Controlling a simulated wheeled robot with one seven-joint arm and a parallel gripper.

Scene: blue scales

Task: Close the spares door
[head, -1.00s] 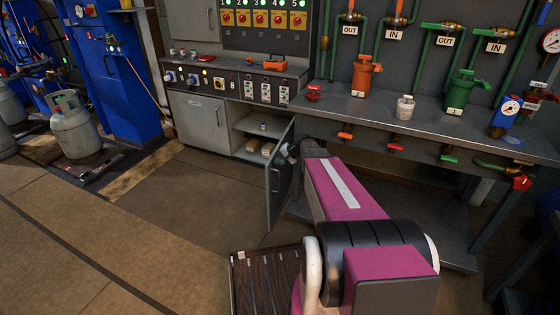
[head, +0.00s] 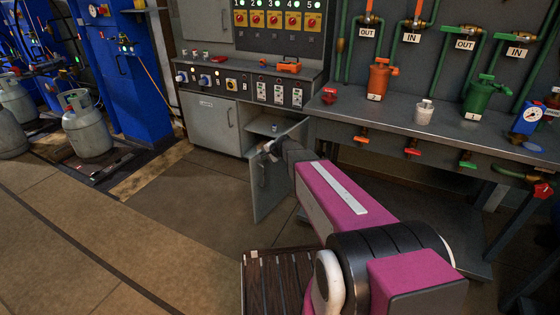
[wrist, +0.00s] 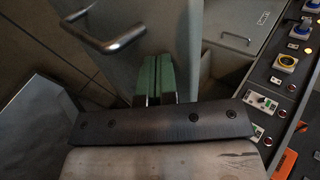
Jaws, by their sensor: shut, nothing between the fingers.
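The spares door (head: 268,188) is the grey cabinet door right of the closed door. It stands partly open, swung out from its right side, with part of the shelf opening (head: 262,125) showing behind it. My gripper (head: 271,146) is at the upper part of the door's outer face, beside its handle. In the wrist view the green fingers (wrist: 154,68) are together and empty, at or very near the door panel (wrist: 165,25). The bar handle (wrist: 110,42) is left of them. I cannot tell whether the fingers touch the panel.
A closed grey door (head: 212,124) is left of the opening, under the control panel (head: 245,86). The workbench (head: 400,118) with pumps extends to the right. A dark slatted surface (head: 275,285) is in front, and open floor (head: 170,225) lies to the left.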

